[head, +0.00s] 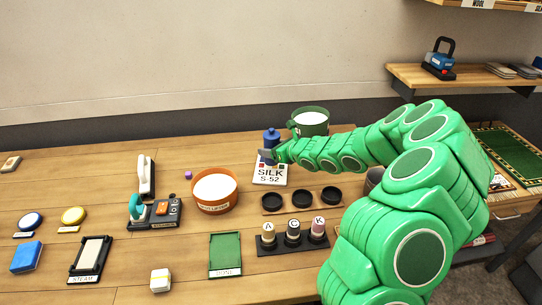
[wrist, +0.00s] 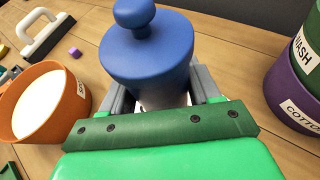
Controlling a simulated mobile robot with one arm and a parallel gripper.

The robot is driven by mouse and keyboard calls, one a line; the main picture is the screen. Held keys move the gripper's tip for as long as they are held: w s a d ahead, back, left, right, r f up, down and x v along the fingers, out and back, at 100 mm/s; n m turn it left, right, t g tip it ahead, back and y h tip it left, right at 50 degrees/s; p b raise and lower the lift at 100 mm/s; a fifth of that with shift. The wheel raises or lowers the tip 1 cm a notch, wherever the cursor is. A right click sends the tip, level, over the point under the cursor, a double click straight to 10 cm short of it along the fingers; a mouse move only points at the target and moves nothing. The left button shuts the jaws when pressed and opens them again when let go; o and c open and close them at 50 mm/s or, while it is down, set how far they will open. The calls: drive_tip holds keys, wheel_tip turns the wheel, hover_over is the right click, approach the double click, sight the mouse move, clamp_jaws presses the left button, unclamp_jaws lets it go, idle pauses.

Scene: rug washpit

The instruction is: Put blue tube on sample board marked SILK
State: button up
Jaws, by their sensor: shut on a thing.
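The blue tube (head: 271,138) is a dark blue cylinder with a round knob on top, upright at the back of the table; in the wrist view (wrist: 147,50) it fills the top middle. My gripper (head: 268,156) is shut on it, with grey fingers on both sides in the wrist view (wrist: 160,98). The white sample board marked SILK S-52 (head: 270,176) lies just below and in front of the gripper in the head view. My gripper hides the tube's lower end, so I cannot tell whether it touches the board.
An orange bowl of white stuff (head: 229,196) stands left of the board. A green pot (head: 310,117) is close behind right. Black round holders (head: 302,195) and a rack with several lettered tubes (head: 293,240) are in front.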

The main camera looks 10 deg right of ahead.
drive_tip(key=shift+w+f, duration=0.3)
drive_tip(key=shift+f, duration=1.5)
drive_tip(key=shift+f, duration=0.15)
drive_tip(key=o, duration=1.4)
drive_tip(key=shift+c, duration=0.2)
